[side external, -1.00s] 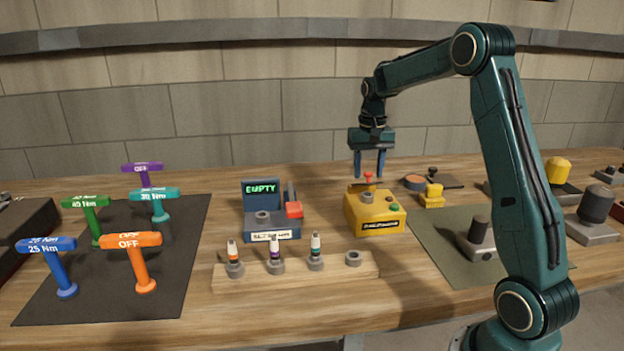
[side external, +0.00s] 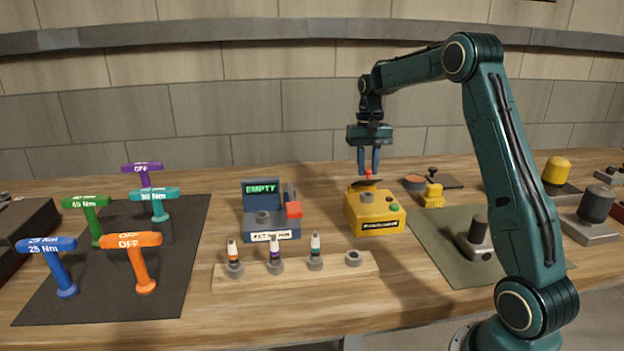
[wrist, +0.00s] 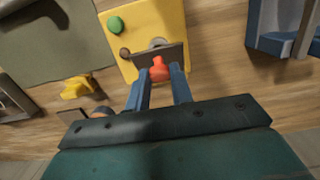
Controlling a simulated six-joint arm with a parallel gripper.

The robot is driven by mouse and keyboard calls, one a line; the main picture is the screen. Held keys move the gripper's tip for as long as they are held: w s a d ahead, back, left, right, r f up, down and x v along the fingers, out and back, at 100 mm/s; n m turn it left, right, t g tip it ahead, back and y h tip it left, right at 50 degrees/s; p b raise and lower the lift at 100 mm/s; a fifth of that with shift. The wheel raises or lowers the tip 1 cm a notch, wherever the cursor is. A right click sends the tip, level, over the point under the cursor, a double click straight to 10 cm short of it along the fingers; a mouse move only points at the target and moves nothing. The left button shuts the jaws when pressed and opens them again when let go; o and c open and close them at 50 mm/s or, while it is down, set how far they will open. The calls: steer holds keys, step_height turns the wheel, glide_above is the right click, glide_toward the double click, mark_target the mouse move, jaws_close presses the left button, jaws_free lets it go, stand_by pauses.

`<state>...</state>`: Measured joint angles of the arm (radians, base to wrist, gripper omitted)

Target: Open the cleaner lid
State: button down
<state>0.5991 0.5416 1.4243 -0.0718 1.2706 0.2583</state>
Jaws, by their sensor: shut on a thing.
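The yellow cleaner box (side external: 374,212) stands on the bench in the middle of the side view, and its yellow top also shows in the wrist view (wrist: 140,22). Its small dark lid (side external: 366,184) carries a red knob (side external: 368,174). The lid is tilted up at the box's back edge; in the wrist view the lid (wrist: 172,55) partly covers a round grey port (wrist: 157,43). My gripper (side external: 369,171) points down from above, its blue fingers shut on the red knob. The fingertips are partly hidden behind the knob and lid.
A blue tester reading EMPTY (side external: 262,188) stands left of the cleaner. A wooden rack (side external: 335,268) with small bottles lies in front. A small yellow part (side external: 432,196) sits close to the right. T-handled tools stand on a dark mat (side external: 105,307) at left.

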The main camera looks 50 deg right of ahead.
steer(key=shift+w+d+r, duration=0.1)
steer(key=shift+w, duration=0.05)
steer(key=c, duration=1.2)
jaws_free()
steer(key=shift+s+a, duration=0.2)
steer(key=shift+a, duration=0.1)
